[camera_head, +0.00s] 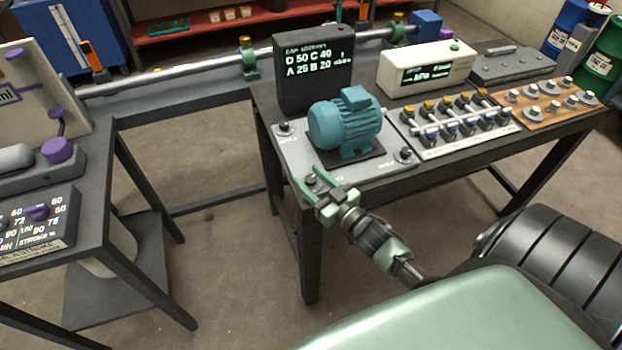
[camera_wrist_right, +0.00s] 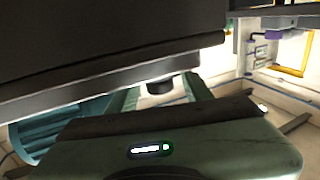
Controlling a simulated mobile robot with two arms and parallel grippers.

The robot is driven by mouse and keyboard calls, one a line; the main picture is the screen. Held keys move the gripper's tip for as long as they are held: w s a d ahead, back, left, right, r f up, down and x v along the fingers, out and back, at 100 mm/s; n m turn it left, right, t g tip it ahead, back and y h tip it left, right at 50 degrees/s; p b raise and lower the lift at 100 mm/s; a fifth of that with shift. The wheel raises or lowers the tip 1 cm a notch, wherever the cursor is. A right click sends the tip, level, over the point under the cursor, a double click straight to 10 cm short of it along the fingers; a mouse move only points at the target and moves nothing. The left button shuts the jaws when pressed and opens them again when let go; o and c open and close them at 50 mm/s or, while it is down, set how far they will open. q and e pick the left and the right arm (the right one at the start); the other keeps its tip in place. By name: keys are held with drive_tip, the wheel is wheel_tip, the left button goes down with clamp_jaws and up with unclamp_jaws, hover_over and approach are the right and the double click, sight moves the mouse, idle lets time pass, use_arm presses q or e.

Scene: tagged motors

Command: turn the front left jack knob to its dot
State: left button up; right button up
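The blue-green motor (camera_head: 345,124) stands on a grey base plate (camera_head: 292,152) on the table. The front left jack knob (camera_head: 310,180) is a small dark knob at the plate's near left corner. Other dark knobs sit at the back left (camera_head: 284,127) and front right (camera_head: 404,155). My right gripper (camera_head: 309,179) is at the front left knob, with its green fingers on either side and visible gaps. In the right wrist view a dark round knob (camera_wrist_right: 160,86) shows between the fingers. The knob's dot cannot be made out. My left gripper is out of view.
A black display box (camera_head: 313,75) stands behind the motor. A white tray of valves (camera_head: 430,152) and a wooden board with knobs (camera_head: 531,118) lie to the right. Another bench (camera_head: 88,215) stands at the left, with open floor between.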

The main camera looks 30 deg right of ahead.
drive_tip(key=s+b, duration=0.1)
drive_tip(key=s, duration=0.6)
drive_tip(key=shift+s+d, duration=0.35)
drive_tip(key=shift+s, duration=0.05)
drive_tip(key=shift+s+f, duration=0.1)
idle(0.3)
